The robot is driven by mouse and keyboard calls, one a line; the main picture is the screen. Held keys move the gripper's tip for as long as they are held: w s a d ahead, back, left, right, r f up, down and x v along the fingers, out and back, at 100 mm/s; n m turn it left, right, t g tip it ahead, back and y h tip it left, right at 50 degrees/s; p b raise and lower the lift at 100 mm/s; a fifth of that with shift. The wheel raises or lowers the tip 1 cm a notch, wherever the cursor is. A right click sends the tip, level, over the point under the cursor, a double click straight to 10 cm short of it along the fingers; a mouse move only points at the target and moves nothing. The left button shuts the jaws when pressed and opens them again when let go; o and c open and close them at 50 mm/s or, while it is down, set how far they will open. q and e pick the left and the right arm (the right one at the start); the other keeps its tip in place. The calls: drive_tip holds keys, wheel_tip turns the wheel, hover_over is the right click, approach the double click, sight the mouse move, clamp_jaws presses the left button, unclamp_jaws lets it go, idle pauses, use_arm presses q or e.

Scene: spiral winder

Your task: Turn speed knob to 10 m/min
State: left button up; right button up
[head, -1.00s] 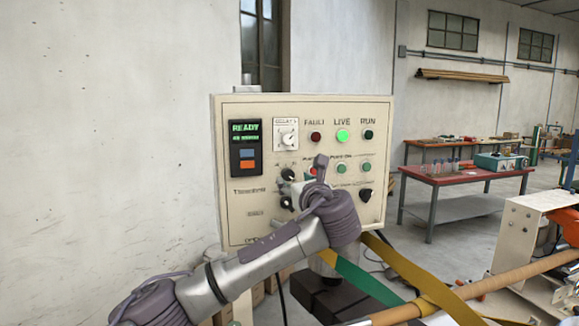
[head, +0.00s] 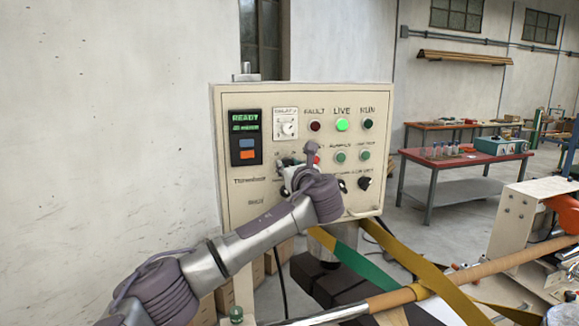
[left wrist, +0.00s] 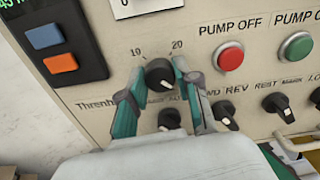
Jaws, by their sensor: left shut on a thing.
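The control panel (head: 235,205) is a cream box with lamps, buttons and knobs. Its green display (head: 245,122) reads READY above a smaller line I cannot read surely. In the left wrist view, a round black knob (left wrist: 159,74) sits below the marks 10 (or 19, unclear) and 20. A pale mark shows on its lower right. My left gripper (left wrist: 161,80) has its teal fingers on either side of this knob and is shut on it. In the head view, my left gripper (head: 287,174) hides most of the knob. My right gripper is out of view.
Another black knob (left wrist: 169,118) sits just below, close to the fingers. The red PUMP OFF button (left wrist: 230,57) and the FWD/REV selector (left wrist: 225,115) are to the right. A yellow strap (head: 400,262) and a long roll (head: 480,266) cross below the panel.

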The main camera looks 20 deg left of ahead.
use_arm(q)
clamp_jaws()
drive_tip(key=n+b, duration=1.3)
drive_tip(key=n, duration=2.2)
drive_tip(key=shift+f+b, duration=0.2)
drive_tip(key=shift+b, duration=0.15)
drive_tip(key=shift+n, duration=0.5)
